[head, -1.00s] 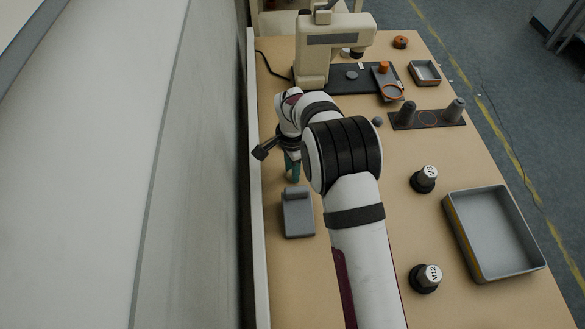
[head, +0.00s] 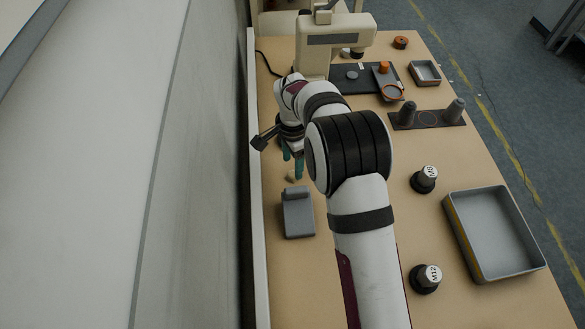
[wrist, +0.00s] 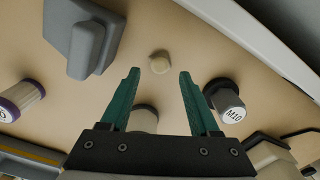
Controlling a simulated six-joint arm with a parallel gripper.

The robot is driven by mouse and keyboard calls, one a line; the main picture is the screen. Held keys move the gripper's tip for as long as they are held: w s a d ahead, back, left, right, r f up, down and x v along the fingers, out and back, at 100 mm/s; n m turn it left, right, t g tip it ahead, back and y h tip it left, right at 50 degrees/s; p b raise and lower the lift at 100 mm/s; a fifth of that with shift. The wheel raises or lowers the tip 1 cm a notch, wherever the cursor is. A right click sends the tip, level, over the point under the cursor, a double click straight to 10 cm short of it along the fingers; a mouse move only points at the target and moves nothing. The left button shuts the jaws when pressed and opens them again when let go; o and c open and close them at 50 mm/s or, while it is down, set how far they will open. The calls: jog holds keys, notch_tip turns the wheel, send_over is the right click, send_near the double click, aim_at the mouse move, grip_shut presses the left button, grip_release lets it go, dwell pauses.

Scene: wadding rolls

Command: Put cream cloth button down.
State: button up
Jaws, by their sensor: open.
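The cream cloth button (wrist: 159,63) lies on the tan table, a small round cream piece. In the wrist view it sits just beyond and between the two teal fingertips, apart from both. In the head view the button (head: 291,176) shows small, just below the fingers and above the grey block. My gripper (wrist: 159,72) is open and empty, its fingers spread wide. In the head view my gripper (head: 293,162) hangs low over the left side of the table, partly hidden by my own arm.
A grey stepped block (head: 298,213) stands close to the button. Dark-based cylinders marked M8 (head: 424,179) and M12 (head: 425,279) stand on the right beside a large grey tray (head: 492,236). A cream machine (head: 335,43) is at the back. A wall runs along the left.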

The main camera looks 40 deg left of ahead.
aim_at(293, 174)
notch_tip(293, 174, up, 8)
jog(key=r, duration=0.1)
jog(key=d+r, duration=0.4)
jog(key=d, duration=0.4)
jog(key=d+r, duration=0.4)
jog(key=d, duration=0.4)
jog(key=s+d+r+y, duration=0.1)
jog(key=s+d+r, duration=0.1)
jog(key=s+d, duration=0.35)
jog(key=s+d+r, duration=0.2)
jog(key=d, duration=0.6)
jog(key=s+d+f, duration=0.1)
jog(key=s+d, duration=0.2)
jog(key=s, duration=0.2)
jog(key=s+d+f+m, duration=0.1)
jog(key=s+d+f, duration=0.1)
jog(key=s, duration=0.4)
jog(key=shift+s+d+f+y, duration=0.15)
jog(key=shift+d+f+y, duration=0.05)
jog(key=shift+d+y, duration=0.2)
